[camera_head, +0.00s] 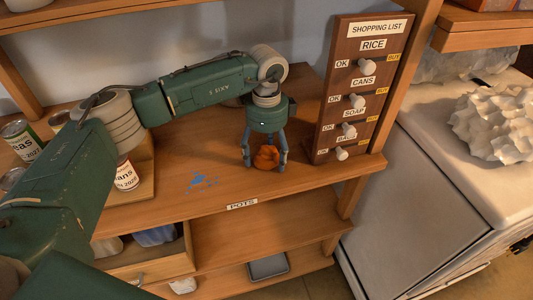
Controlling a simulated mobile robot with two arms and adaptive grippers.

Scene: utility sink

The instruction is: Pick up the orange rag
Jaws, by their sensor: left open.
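The orange rag (266,157) is a small crumpled bundle on the wooden shelf top, left of the shopping list board. My left gripper (265,163) points down over it, with one blue-grey finger on each side of the rag. The fingers are apart; whether they touch the rag I cannot tell. The rag's upper part is hidden by the gripper. My right gripper is not in view.
The shopping list board (325,110) with white knobs stands close right of the gripper. Cans (126,174) stand at the left behind my arm. Blue marks (203,181) lie on the clear shelf top. A white appliance (385,200) stands at right.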

